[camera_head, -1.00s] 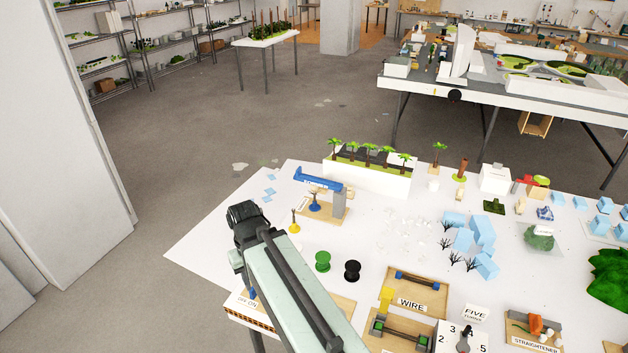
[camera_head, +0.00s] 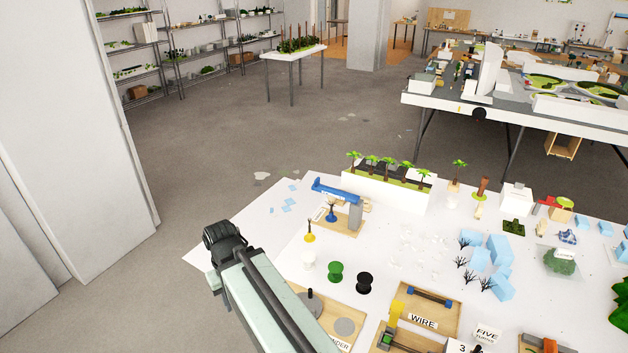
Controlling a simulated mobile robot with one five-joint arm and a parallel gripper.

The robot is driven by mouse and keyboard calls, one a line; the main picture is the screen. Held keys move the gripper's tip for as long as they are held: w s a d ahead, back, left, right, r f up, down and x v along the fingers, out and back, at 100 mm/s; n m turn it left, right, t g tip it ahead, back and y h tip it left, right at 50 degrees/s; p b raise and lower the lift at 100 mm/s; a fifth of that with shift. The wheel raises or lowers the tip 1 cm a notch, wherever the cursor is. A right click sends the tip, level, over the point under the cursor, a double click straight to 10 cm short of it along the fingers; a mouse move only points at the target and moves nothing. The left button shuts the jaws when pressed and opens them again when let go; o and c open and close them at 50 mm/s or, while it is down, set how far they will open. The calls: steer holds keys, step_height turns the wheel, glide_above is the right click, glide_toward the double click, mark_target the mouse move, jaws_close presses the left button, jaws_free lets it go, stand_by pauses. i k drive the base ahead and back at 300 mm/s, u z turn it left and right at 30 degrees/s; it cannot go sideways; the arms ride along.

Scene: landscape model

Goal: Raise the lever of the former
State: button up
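A device with a blue lever (camera_head: 337,190) stands near the left edge of the white table, on a tan board (camera_head: 345,224) with a grey post (camera_head: 355,213). I take it for the former, but its label is not readable now. The lever lies nearly level, slanting slightly down to the right. A small blue stand (camera_head: 332,213) is beneath it. The black end of my gripper (camera_head: 222,238) is in front and to the left of the device, apart from it. I see it from behind, so its fingers are hidden and I cannot tell its opening.
A yellow piece (camera_head: 309,234), a white spool (camera_head: 308,259), a green spool (camera_head: 335,271) and a black spool (camera_head: 364,282) stand in front of the device. Behind it is a white planter (camera_head: 385,190) with palms. A board marked WIRE (camera_head: 430,308) is at the front.

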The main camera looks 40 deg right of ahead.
mark_target(332, 194)
steer(key=u, duration=0.05)
steer(key=i, duration=1)
steer(key=z, duration=0.05)
